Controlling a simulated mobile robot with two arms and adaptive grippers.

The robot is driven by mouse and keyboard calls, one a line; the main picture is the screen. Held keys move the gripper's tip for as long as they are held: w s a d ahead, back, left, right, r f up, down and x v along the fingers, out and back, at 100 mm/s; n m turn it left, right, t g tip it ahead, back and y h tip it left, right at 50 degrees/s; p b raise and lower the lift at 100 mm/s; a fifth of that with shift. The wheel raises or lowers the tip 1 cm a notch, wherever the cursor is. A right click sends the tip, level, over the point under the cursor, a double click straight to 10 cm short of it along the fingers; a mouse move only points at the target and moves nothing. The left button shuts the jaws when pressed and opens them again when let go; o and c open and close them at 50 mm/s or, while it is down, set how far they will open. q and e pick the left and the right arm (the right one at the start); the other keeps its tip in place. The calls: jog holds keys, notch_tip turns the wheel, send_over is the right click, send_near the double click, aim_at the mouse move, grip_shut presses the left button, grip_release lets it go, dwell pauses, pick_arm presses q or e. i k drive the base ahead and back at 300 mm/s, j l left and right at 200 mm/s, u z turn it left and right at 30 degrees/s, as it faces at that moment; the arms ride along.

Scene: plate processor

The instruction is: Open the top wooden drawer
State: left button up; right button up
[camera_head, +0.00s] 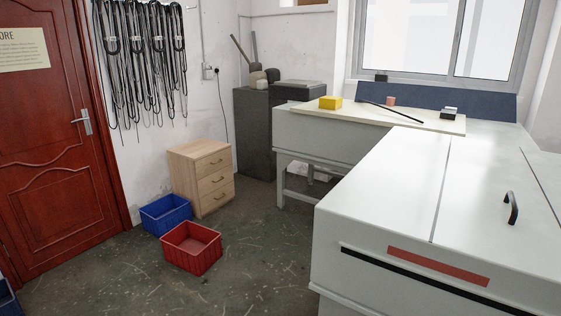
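A small light-wood cabinet (184,174) stands on the floor against the back wall, left of the picture's middle. Its front faces right and toward me and has three drawers, one above another. The top wooden drawer (212,163) is flush with the front and looks shut. A small dark curved handle (215,162) sits on its front. The two lower drawers also look shut and have similar handles. Neither of my grippers shows in this view.
A blue crate (165,227) and a red crate (204,256) sit on the floor before the cabinet. A large white machine (385,190) fills the right. A dark grey cabinet (252,130) stands behind. Bare floor (262,240) lies between crates and machine. A red door (50,150) is left.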

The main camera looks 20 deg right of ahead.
aim_at(208, 165)
jog(key=z, duration=0.2)
jog(key=i+u, duration=0.45)
jog(key=i, duration=0.5)
jog(key=i+j, duration=0.1)
jog(key=i, duration=0.6)
jog(key=i+z, duration=0.15)
jog(key=i, duration=0.55)
jog(key=i+l+z, duration=0.1)
jog(key=i+z, duration=0.6)
jog(key=z, duration=0.15)
jog(key=i+j+z, duration=0.1)
jog(key=i+z, duration=0.3)
jog(key=i+l+u, duration=0.1)
jog(key=i, duration=0.25)
jog(key=i+l+u, duration=0.15)
jog(key=i, duration=0.25)
